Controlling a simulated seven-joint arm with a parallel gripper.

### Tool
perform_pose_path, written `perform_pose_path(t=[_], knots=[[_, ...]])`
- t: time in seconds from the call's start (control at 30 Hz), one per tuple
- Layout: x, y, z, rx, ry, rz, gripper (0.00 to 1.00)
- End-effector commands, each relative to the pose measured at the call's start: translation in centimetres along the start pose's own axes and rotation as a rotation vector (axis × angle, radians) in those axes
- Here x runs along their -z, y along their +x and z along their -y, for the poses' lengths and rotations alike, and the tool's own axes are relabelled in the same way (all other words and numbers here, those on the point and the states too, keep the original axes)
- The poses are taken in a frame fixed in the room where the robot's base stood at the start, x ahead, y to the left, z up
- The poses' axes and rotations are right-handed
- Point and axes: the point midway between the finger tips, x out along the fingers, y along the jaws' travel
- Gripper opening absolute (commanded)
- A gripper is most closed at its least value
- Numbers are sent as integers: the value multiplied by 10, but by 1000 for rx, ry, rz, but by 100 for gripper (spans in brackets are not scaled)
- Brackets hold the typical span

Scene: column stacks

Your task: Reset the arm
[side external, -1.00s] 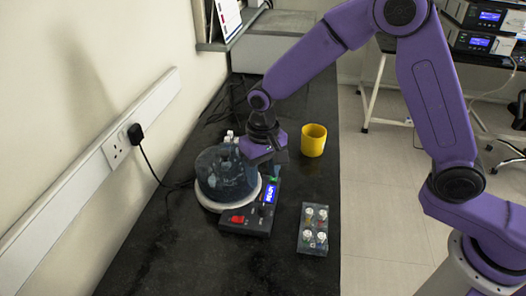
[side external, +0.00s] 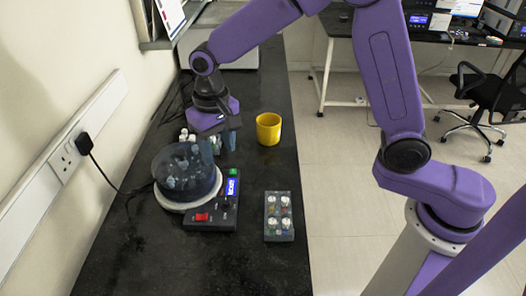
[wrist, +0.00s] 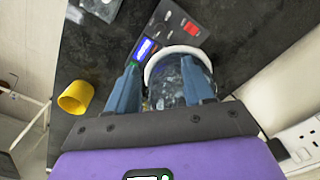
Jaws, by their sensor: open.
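My gripper (side external: 218,140) is over the black bench, behind the round machine in the side view, pointing down. In the wrist view its two blue fingers (wrist: 160,88) are spread apart with nothing held between them. The round machine (side external: 187,172) has a dark see-through cover and a white base. Blue tube shapes show inside it. Its control panel (side external: 213,208) has a lit blue display and a red switch. In the wrist view the machine (wrist: 176,75) appears between and beyond the fingers.
A yellow cup (side external: 268,129) stands right of my gripper. A block with several white-capped tubes (side external: 279,217) lies nearer the front. Small white caps (side external: 186,135) show behind the machine. A plug and cable (side external: 86,144) run from the wall socket. The front of the bench is clear.

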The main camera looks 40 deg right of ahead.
Motion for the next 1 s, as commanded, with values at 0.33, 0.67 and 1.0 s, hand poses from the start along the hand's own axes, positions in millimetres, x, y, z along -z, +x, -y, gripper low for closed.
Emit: perform_pose_path(t=[0.33, 0.67, 1.0], knots=[[-42, -17, -22, 5, -213, -7, 52], [-108, -31, -64, 9, -492, -13, 52], [-182, -36, -118, 14, -781, -20, 52]])
